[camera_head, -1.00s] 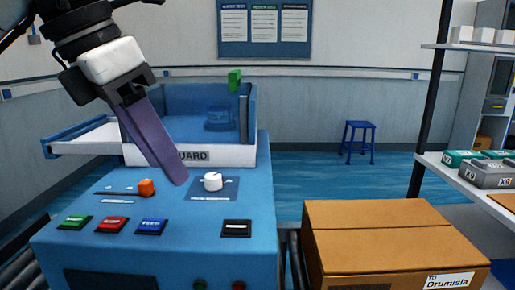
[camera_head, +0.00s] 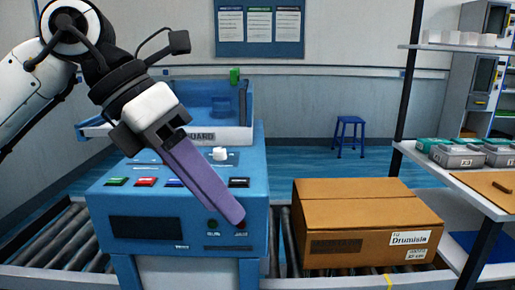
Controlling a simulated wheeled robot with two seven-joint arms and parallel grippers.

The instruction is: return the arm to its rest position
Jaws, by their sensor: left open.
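My left arm comes in from the upper left, and its gripper (camera_head: 240,222) hangs in front of the blue test machine (camera_head: 115,200). Its long purple finger points down and to the right, across the machine's front panel. The gripper is open, with nothing seen between its fingers; the fingers overlap in this view. The arm hides part of the machine's top, including the area left of the white knob (camera_head: 220,154). My right gripper is not in view.
A closed cardboard box (camera_head: 350,205) sits on the roller conveyor (camera_head: 45,245) right of the machine. A shelf (camera_head: 440,165) with several boxed items stands at the right. A blue stool (camera_head: 348,135) stands behind on open floor.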

